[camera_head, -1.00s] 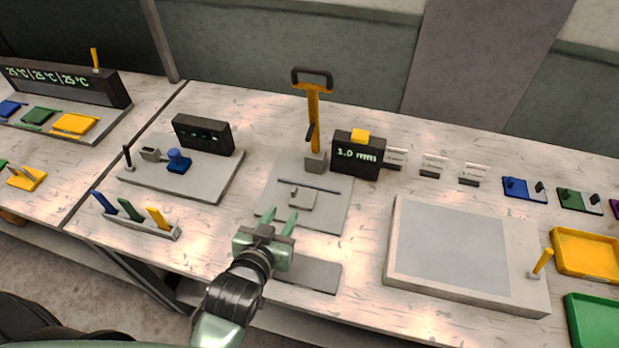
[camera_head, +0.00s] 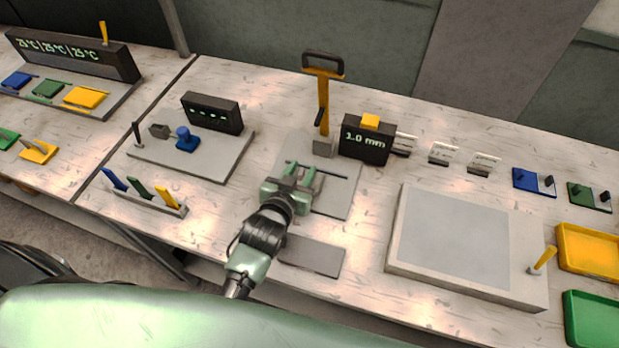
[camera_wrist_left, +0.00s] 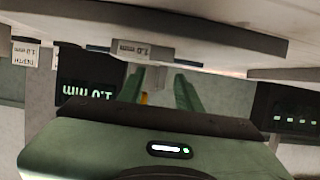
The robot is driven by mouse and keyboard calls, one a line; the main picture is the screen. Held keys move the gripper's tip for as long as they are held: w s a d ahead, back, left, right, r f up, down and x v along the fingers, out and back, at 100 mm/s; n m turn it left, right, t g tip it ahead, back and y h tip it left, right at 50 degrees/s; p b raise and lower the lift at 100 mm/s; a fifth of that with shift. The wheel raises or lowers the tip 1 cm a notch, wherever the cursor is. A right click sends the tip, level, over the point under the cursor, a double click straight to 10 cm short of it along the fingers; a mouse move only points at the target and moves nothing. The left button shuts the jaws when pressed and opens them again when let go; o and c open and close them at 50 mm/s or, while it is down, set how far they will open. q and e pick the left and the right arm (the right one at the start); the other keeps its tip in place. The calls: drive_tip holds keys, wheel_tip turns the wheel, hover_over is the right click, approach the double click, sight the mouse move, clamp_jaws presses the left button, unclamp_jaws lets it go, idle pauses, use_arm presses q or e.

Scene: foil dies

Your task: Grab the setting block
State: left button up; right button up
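The setting block, a small grey block labelled 1.0 mm, is at the top of the left wrist view (camera_wrist_left: 145,50), upside down there. A short grey post on it points toward my fingers. In the head view the block is mostly hidden behind my left gripper (camera_head: 302,171), on a grey base plate (camera_head: 335,195). My left gripper is open, with two green fingers apart in the left wrist view (camera_wrist_left: 159,75). The fingers are close to the block's post; I cannot tell whether they touch it. My right gripper is not in view.
A press with an orange lever (camera_head: 323,95) and a black 1.0 mm display (camera_head: 366,140) stand behind the plate. A large pale slab (camera_head: 455,240) lies to the right. A blue-knobbed station (camera_head: 215,165) and a coloured tool rack (camera_head: 145,200) are to the left.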

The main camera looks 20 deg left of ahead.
use_arm(q)
drive_tip(key=shift+s, duration=0.1)
clamp_jaws()
idle(1.2)
